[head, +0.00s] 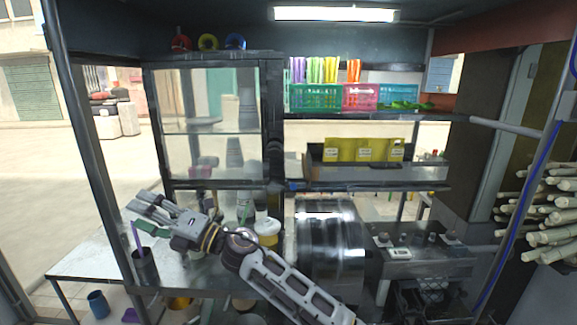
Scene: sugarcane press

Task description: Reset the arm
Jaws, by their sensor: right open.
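My right gripper (146,212) shows at the left of the head view, its arm reaching up and leftward from the bottom right. Its fingers point left and are open, and I see nothing between them. It hangs above the left part of the metal counter, near a dark cup (145,266) with a purple straw. Whether the gripper touches the straw, I cannot tell. My left gripper is not in view.
A glass cabinet (212,125) stands behind the gripper. A yellow-and-white container (267,232) and a shiny metal drum (331,245) stand right of the wrist. The press table (425,262) is further right. Sugarcane stalks (553,212) are stacked at the right edge.

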